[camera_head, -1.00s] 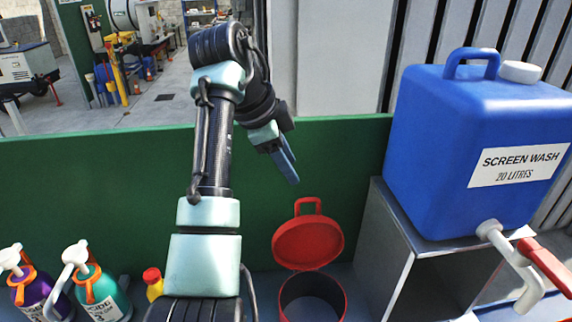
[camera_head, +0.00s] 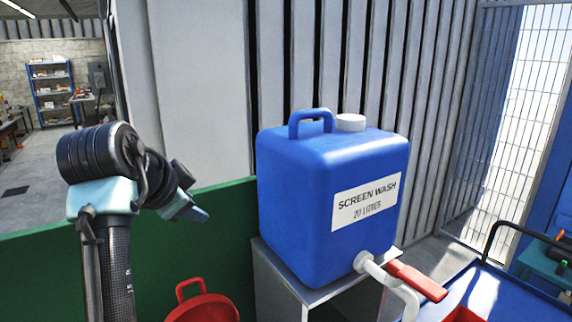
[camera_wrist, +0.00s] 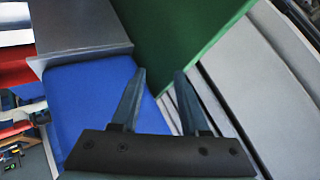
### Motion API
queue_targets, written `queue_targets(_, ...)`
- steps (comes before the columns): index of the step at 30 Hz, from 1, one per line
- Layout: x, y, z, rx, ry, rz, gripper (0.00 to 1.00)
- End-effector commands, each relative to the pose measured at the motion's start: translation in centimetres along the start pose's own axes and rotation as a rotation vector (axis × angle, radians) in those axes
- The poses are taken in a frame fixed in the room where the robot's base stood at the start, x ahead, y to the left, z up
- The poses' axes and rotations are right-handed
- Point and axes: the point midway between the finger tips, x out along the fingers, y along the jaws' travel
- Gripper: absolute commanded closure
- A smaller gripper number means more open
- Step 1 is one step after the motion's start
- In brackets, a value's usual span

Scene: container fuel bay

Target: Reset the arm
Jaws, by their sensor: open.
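My arm is raised on the left of the head view, its upper links folded over. My gripper (camera_head: 197,214) points down and to the right in front of the green panel (camera_head: 120,250). In the wrist view my gripper (camera_wrist: 160,80) shows two dark fingers spread apart with nothing between them. Behind the fingers are a blue surface (camera_wrist: 85,100), the green panel (camera_wrist: 185,35) and grey ribbed wall (camera_wrist: 260,75). The fingers look clear of these, though the exact distance cannot be told.
A blue screen wash container (camera_head: 300,190) with a white tap and red lever (camera_head: 417,280) stands on a grey metal stand (camera_head: 285,290), right of my gripper. A blue cart (camera_head: 500,300) is at the lower right.

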Motion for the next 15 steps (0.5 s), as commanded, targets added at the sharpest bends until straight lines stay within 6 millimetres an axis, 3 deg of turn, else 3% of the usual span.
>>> queue_targets(1, -0.4, 0.3, -2.5, -0.038, 0.07, -0.088, 0.56)
queue_targets(4, -2.7, 0.4, -7.1, -0.14, 0.234, -0.26, 0.56)
queue_targets(8, -8.3, 1.5, -12.3, -0.277, 0.501, -0.439, 0.56)
queue_targets(12, -16.9, 4.0, -16.1, -0.419, 0.839, -0.566, 0.56)
queue_targets(15, -23.3, 6.1, -17.1, -0.501, 1.07, -0.61, 0.56)
